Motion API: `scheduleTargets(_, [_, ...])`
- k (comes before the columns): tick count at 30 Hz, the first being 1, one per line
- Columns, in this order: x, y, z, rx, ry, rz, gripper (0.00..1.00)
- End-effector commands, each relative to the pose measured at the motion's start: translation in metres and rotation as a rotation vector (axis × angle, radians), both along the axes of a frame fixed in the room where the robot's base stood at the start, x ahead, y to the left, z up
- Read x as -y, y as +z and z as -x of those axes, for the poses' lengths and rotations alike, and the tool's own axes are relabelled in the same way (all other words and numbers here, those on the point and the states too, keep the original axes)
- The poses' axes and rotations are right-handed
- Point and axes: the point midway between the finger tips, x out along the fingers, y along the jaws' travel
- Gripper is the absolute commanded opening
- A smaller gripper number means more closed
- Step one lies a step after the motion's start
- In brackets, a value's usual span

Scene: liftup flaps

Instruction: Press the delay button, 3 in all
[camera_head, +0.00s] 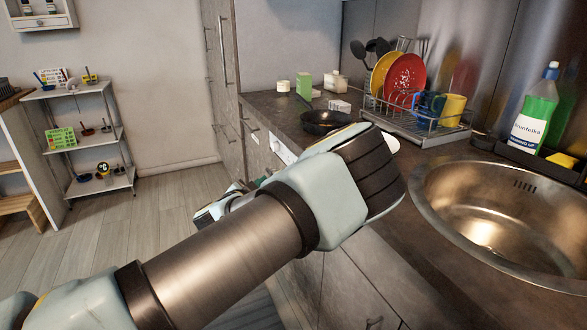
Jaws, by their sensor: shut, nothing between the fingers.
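A white panel (283,149) shows on the cabinet front just under the counter edge, partly covered by my arm. It may be an appliance's control panel. Its buttons are too small and too hidden to tell apart, so I cannot pick out the delay button. My arm crosses the picture from the lower left to the middle, in front of the counter. A further pale part of my arm shows low in front of the cabinets, left of the panel. My gripper's fingers are hidden and cannot be made out.
The counter (285,112) holds a black pan (325,121), small containers and a dish rack (418,127) with plates and mugs. A steel sink (505,215) and a green soap bottle (535,112) are at right. A shelf (88,142) stands at left. The floor (165,200) between is clear.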

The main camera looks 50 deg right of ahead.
Motion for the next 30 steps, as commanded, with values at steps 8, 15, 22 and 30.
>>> scheduleTargets(8, [0.001, 0.0, 0.0, -0.002, 0.001, 0.002, 0.0])
scheduleTargets(15, [0.017, -0.001, 0.007, -0.002, -0.002, 0.003, 0.0])
scheduleTargets(22, [0.047, -0.002, 0.019, -0.003, -0.002, 0.002, 0.0])
scheduleTargets(30, [0.074, -0.001, 0.028, -0.005, 0.001, 0.004, 0.0])
